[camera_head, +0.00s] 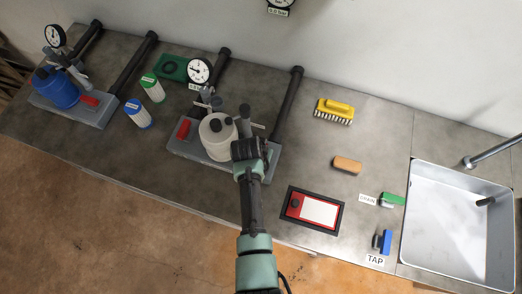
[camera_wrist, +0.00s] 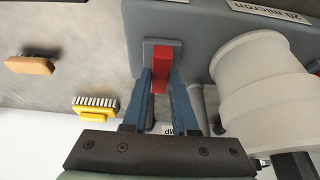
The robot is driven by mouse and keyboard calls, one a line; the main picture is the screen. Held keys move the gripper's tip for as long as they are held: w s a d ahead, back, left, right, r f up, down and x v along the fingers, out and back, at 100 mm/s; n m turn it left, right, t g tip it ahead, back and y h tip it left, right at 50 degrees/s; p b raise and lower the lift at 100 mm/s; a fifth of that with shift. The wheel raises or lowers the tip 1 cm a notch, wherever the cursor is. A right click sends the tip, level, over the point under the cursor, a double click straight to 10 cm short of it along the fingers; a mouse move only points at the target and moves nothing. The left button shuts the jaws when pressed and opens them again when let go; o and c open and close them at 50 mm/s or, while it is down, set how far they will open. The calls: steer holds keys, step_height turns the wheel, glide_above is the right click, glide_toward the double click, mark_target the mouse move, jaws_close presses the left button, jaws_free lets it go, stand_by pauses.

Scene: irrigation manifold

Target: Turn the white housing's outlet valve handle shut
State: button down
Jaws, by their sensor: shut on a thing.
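The white housing (camera_head: 214,146) stands on a grey base (camera_head: 190,153) in the middle of the bench; it also shows at the right of the wrist view (camera_wrist: 262,85). A red valve handle (camera_wrist: 161,58) sits on a grey block at the base's end beside the housing. My gripper (camera_wrist: 161,82) has its two blue fingers on either side of this handle, shut on it. In the head view my gripper (camera_head: 258,158) is at the base's right end and mostly hides this handle. Another red handle (camera_head: 183,128) shows at the base's left end.
A blue housing (camera_head: 55,88) with its own red handle stands on another base at far left. A pressure gauge (camera_head: 199,71) rises behind the white housing.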

stand_by(0.4)
steer(key=c, duration=0.7)
jaws_free()
steer(key=v, duration=1.3)
steer(key=shift+w, duration=0.2)
